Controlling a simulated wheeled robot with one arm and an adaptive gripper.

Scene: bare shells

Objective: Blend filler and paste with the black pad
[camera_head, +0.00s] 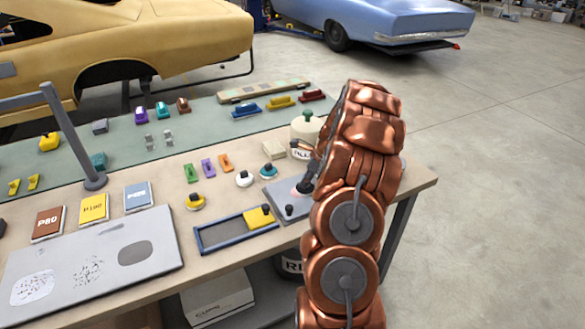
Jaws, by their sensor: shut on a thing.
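My copper arm reaches in from the lower right, and its wrist hides much of my gripper (309,172). The gripper points down over a grey mixing board (272,191) near the table's right end. It is shut on a small dark thing, which I take to be the black pad (305,187); its outline is partly hidden. The pad is low at the board, by a pinkish smear (297,193) of filler or paste. I cannot tell filler from paste, nor whether the pad touches the board. A small black knob (289,210) stands at the board's front.
A blue-rimmed tray (218,238) with a yellow block (258,217) lies in front. Small pots (244,179) stand left of the board. A white container (304,130) with a green knob is behind. Sandpaper packs (93,209) and a grey panel (60,262) lie left.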

